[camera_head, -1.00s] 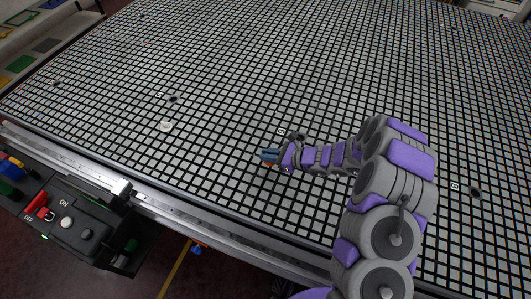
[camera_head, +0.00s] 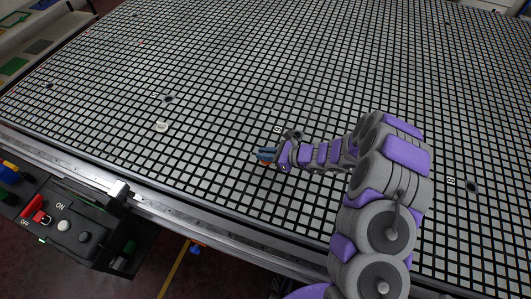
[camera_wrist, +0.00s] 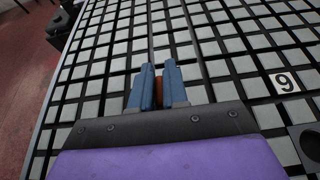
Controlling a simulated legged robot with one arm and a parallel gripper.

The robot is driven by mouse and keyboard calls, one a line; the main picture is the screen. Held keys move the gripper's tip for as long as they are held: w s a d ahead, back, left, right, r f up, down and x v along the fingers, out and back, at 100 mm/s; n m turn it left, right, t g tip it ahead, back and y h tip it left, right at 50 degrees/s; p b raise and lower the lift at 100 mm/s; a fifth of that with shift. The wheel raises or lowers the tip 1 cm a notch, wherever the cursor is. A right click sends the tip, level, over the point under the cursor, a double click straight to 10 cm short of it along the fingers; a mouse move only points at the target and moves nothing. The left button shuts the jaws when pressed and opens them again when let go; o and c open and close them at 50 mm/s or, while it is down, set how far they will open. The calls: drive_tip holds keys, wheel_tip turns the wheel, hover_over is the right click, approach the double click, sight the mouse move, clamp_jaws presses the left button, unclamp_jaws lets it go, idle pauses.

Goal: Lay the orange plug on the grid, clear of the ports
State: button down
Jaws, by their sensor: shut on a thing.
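The orange plug (camera_wrist: 158,91) sits between the blue fingers of my gripper (camera_wrist: 158,75) in the wrist view. Only a narrow strip of it shows between the fingers; the rest is hidden. In the head view a bit of the orange plug (camera_head: 265,162) shows under my gripper (camera_head: 262,156), which is low over the grid table (camera_head: 220,60) near its front edge. I cannot tell whether the plug touches the grid. A dark round port (camera_wrist: 311,142) beside a "9" label lies right of my gripper in the wrist view.
More dark ports lie at the left (camera_head: 168,98) and right (camera_head: 471,187). A white round piece (camera_head: 162,126) stands on the grid to the left. A control box (camera_head: 75,225) with a red switch is beyond the front rail (camera_head: 190,215). Grid around my gripper is otherwise clear.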

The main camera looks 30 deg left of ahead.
drive_tip(key=shift+a+f, duration=0.25)
drive_tip(key=shift+a, duration=0.45)
drive_tip(key=shift+d, duration=0.85)
drive_tip(key=shift+a+f+b, duration=0.3)
drive_tip(key=shift+a+f, duration=0.15)
drive_tip(key=shift+a, duration=0.05)
drive_tip(key=c, duration=1.4)
unclamp_jaws()
drive_tip(key=shift+a, duration=0.15)
drive_tip(key=o, duration=0.3)
drive_tip(key=shift+d+r, duration=0.1)
drive_tip(key=shift+d, duration=0.2)
drive_tip(key=shift+o, duration=0.2)
drive_tip(key=shift+d, duration=0.2)
drive_tip(key=shift+r, duration=0.1)
drive_tip(key=p+v, duration=0.3)
drive_tip(key=v, duration=1.4)
drive_tip(key=shift+w+d+r, duration=0.1)
drive_tip(key=shift+d, duration=0.1)
